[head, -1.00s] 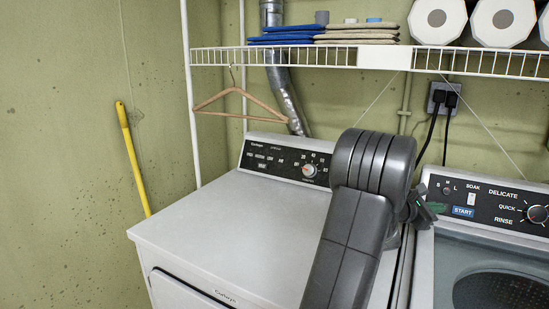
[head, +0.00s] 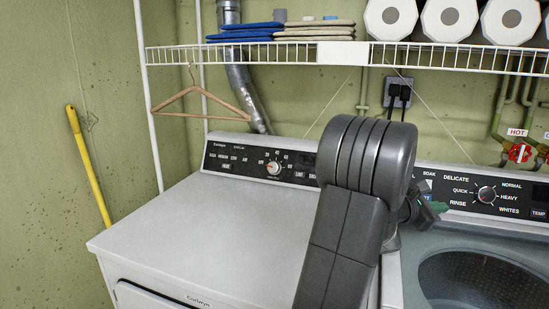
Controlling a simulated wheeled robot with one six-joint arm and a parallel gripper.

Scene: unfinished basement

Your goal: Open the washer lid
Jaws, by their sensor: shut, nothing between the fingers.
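The washer (head: 466,227) stands at the right, with a dark control panel (head: 487,196) along its back. Its grey lid (head: 415,262) has a round dark area (head: 487,282) through which a perforated drum shows. The lid looks shut, with the round area as a window, but its front edge is out of frame. My gripper (head: 436,210), with green fingertips, is at the washer's back left, in front of the panel. It is shut and holds nothing. My dark arm hides part of it and the washer's left side.
A white dryer (head: 205,240) stands left of the washer. A wire shelf (head: 255,55) above holds folded cloths (head: 246,32) and paper rolls (head: 451,18). A wooden hanger (head: 196,102) hangs below it. A red valve (head: 519,152) is at the right wall. A yellow handle (head: 88,165) leans left.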

